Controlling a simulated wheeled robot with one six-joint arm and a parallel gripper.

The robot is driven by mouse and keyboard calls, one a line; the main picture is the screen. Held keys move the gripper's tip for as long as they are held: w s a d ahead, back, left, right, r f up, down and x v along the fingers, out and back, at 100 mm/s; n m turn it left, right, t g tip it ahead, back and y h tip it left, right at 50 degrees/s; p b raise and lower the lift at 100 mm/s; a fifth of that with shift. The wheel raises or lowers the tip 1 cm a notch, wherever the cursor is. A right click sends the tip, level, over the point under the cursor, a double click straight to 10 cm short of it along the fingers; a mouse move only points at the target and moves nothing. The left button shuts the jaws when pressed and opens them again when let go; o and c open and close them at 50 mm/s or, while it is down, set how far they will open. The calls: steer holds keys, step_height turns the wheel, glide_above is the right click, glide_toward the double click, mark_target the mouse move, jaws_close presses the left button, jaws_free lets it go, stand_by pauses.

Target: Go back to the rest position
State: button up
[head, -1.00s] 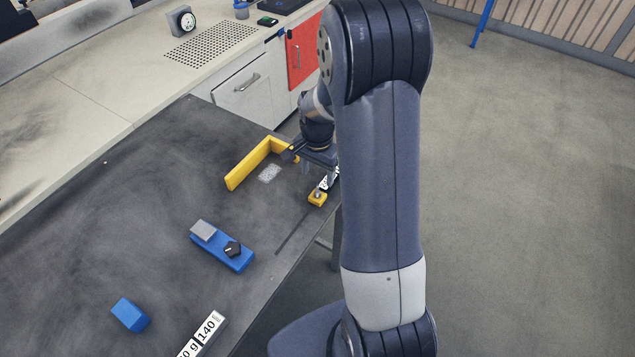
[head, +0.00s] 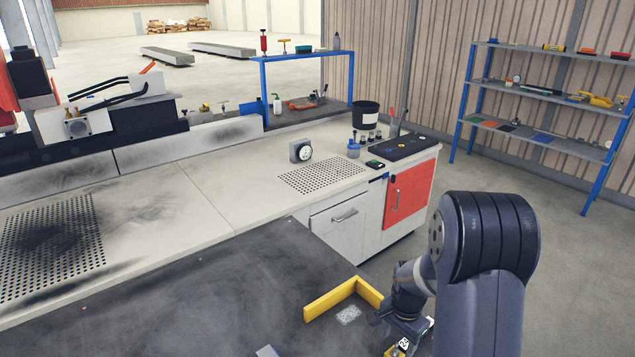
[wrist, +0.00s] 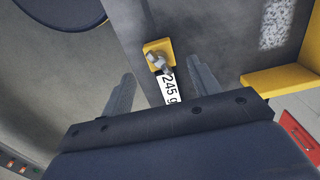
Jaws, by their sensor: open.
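My gripper (head: 403,330) is over the right edge of the dark table, beside the yellow corner bracket (head: 335,298) in the head view. In the wrist view my gripper (wrist: 161,67) has its two fingers apart. A white strip marked 245 g (wrist: 168,91) shows in the gap between them, its near end hidden by the gripper body. A yellow block with a metal knob (wrist: 157,52) is at the strip's far end. I cannot tell how far the fingers are from the strip. In the head view this block (head: 390,352) is cut off by the bottom edge.
The dark table (head: 240,285) has bare room left of the bracket. Behind it is a pale workbench (head: 215,195) with a round dial (head: 301,150) and a red cabinet door (head: 405,195). A blue shelf rack (head: 545,95) stands at the right. Open floor lies between.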

mark_target(393, 354)
step_height(393, 354, down, 5)
steer(key=shift+f, duration=0.2)
steer(key=shift+s+a+r, duration=0.1)
steer(key=shift+s+a, duration=0.15)
steer(key=shift+a, duration=0.15)
steer(key=shift+d, duration=0.1)
